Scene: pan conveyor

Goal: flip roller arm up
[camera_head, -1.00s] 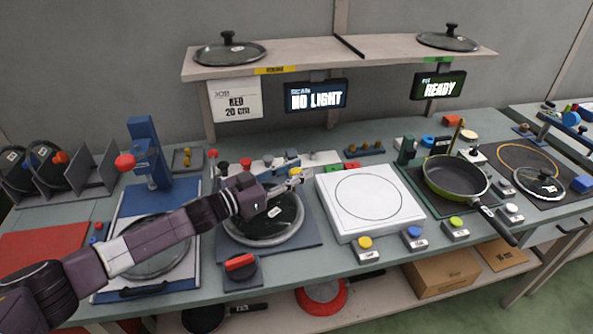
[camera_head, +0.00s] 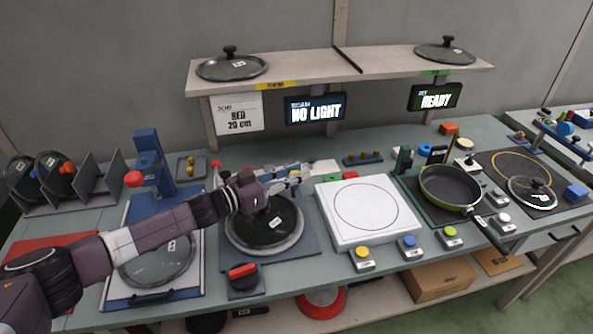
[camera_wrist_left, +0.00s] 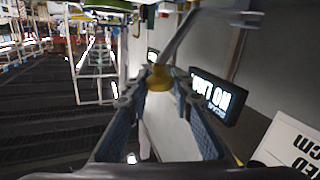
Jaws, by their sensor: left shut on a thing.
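My left gripper (camera_head: 292,178) reaches over the middle station, above and behind a dark round lid (camera_head: 265,226) on a grey plate. In the left wrist view, the gripper's two blue-grey fingers (camera_wrist_left: 157,84) close on a small yellow knob (camera_wrist_left: 158,76). A grey metal bar (camera_wrist_left: 180,36) runs from the knob up and to the right; it looks like the roller arm. In the head view my gripper and wrist hide most of the arm and its mount. My right gripper is not in view.
A white platform (camera_head: 368,206) stands right of the station, with a green pan (camera_head: 450,187) beyond it. A blue post with a red ball (camera_head: 133,179) stands at the left. A shelf (camera_head: 345,66) with two lids and a dark "NO LIGHT" display (camera_head: 315,108) are behind.

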